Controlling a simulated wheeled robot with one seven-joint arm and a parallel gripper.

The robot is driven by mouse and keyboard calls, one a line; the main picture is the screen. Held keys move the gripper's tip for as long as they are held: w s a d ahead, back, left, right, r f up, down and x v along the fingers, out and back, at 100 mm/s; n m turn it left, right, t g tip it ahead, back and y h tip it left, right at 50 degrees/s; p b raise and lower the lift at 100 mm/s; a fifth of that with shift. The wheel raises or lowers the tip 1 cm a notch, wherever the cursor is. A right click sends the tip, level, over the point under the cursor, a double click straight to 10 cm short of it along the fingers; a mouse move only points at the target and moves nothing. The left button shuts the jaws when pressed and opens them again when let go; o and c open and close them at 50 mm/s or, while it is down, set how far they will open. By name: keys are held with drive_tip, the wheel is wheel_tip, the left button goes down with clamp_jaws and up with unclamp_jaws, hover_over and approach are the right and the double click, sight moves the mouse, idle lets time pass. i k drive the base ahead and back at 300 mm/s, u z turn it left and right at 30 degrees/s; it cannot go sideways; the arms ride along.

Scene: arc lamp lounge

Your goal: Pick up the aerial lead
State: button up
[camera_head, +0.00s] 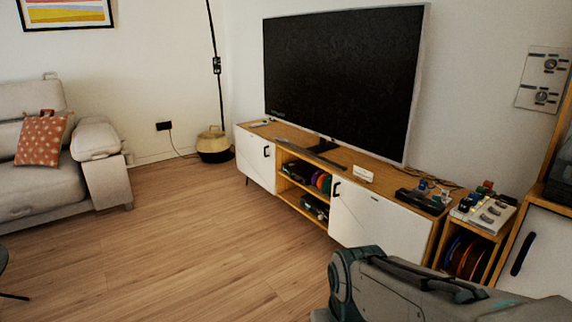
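I cannot pick out the aerial lead for certain. Thin dark cable-like loops (447,185) lie on the right end of the TV cabinet (385,222), behind a dark flat device (420,201). They are too small to identify. Coiled reddish-brown and dark items (466,258) sit in the open shelf of a small wooden unit right of the cabinet. Part of my arm fills the bottom right of the view. My gripper's fingers are not visible.
A large TV (345,80) stands on the cabinet. A grey sofa (45,180) with an orange cushion (43,138) is at left. A basket (213,146) stands in the corner. A white control panel (480,211) tops the small unit. The wooden floor (190,240) is clear.

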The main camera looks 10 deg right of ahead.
sight(444, 194)
drive_tip(key=u, duration=0.2)
drive_tip(key=i, duration=1.65)
drive_tip(key=z, duration=0.45)
drive_tip(key=i, duration=1)
drive_tip(key=z, duration=1.65)
drive_tip(key=i, duration=0.65)
drive_tip(key=z, duration=0.55)
